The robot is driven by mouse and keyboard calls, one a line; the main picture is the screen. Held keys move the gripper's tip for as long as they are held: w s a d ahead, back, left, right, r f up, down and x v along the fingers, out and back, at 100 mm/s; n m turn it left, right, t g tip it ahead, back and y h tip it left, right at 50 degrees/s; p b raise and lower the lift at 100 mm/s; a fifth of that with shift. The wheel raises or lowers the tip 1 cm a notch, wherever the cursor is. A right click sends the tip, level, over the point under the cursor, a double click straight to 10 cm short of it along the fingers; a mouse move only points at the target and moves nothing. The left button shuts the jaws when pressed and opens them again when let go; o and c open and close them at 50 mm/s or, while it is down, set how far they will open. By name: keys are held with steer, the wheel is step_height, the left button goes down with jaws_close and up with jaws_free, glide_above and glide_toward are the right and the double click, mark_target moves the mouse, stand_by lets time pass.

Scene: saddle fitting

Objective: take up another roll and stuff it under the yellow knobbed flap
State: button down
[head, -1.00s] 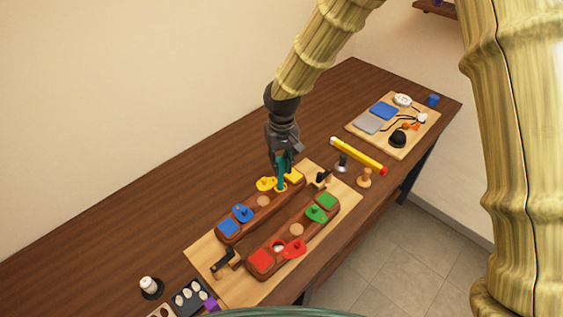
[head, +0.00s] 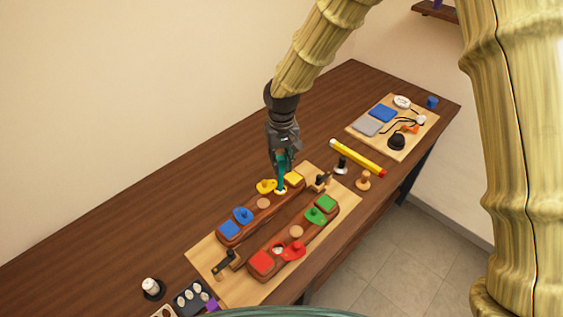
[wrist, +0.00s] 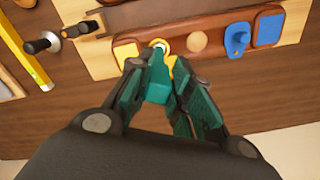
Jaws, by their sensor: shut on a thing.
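My gripper (head: 281,186) points down at the far leather bar (head: 258,212), beside the yellow knobbed flap (head: 266,186). It is shut on a pale roll (head: 281,191), mostly hidden by the fingers. In the wrist view the roll's pale end (wrist: 159,44) shows at the fingertips, at the hole next to the yellow flap (wrist: 171,64). The flap is swung aside, away from the hole. How deep the roll sits in the hole I cannot tell. Several more pale rolls (head: 188,299) lie in a dark tray at the bottom left.
The near bar carries a green flap (head: 316,215) and a red flap (head: 292,251); the red one is aside from its hole. A blue flap (head: 243,215) is on the far bar. Dark clamps (head: 320,181) stand at the board's ends. A yellow tube (head: 357,157) lies behind.

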steer(key=shift+r+p, duration=1.8)
steer(key=shift+r, duration=1.15)
